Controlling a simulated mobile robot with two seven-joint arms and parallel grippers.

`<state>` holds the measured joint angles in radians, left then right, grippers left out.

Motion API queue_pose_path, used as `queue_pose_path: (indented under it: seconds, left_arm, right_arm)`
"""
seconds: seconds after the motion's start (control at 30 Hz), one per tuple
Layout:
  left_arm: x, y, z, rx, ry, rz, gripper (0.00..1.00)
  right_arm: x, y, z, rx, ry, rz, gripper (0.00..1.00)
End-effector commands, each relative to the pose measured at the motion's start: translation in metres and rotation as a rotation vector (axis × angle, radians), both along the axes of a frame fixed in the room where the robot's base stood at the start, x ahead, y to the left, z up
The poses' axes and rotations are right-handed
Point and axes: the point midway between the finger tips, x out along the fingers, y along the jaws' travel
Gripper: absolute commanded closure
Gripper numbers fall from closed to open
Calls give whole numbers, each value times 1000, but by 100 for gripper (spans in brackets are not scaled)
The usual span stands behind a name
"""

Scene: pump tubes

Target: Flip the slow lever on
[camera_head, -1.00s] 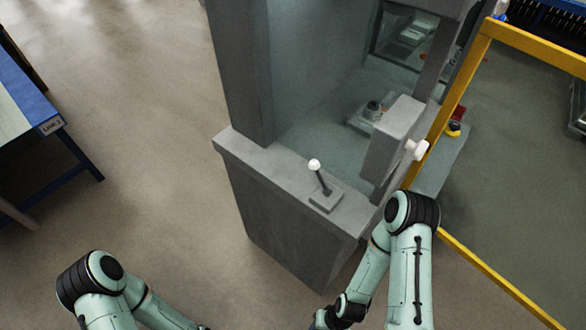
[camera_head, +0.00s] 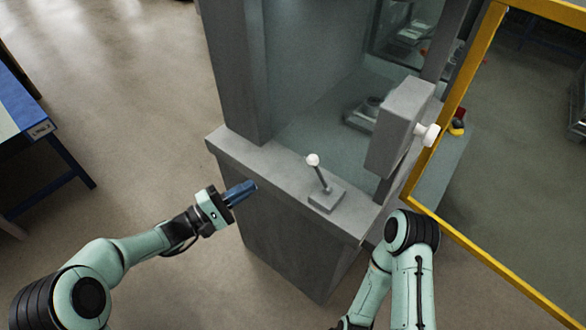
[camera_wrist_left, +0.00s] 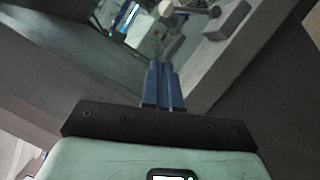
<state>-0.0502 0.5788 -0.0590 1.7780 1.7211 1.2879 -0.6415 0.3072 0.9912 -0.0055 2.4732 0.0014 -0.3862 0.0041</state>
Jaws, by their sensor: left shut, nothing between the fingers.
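The lever (camera_head: 319,176) is a dark rod with a white ball on top, standing on a small grey base on the ledge of a grey machine cabinet. It leans to the left in the head view. In the left wrist view the lever (camera_wrist_left: 190,11) shows at the top, beyond the fingertips. My left gripper (camera_head: 253,186) is shut and empty, with blue fingers pointing toward the ledge from the left. It is apart from the lever, to its left and lower in the picture. My right arm shows at the bottom right, but its gripper is out of view.
The cabinet ledge (camera_head: 258,164) runs along the machine's near side, with a post at its left. A grey box (camera_head: 402,125) with a white knob (camera_head: 431,135) stands right of the lever. A yellow frame (camera_head: 460,95) borders the right. A blue table (camera_head: 40,150) is far left.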

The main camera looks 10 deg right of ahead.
Motion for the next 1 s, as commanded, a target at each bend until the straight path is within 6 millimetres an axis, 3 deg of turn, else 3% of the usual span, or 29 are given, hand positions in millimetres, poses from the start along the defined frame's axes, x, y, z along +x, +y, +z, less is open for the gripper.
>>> queue_pose_path:
  seconds: [0.3,0.47,0.9,1.0]
  left_arm:
    - [0,0,1,-4,-1,1,100]
    - [4,-12,3,-4,-1,-3,100]
    - [33,-95,17,-3,-1,-4,100]
    - [26,-108,24,-3,1,-4,100]
  right_arm:
    - [0,0,0,0,0,0,57]
    - [1,0,2,0,-1,0,57]
    - [4,0,16,0,-5,1,57]
    - [5,0,19,0,-6,0,57]
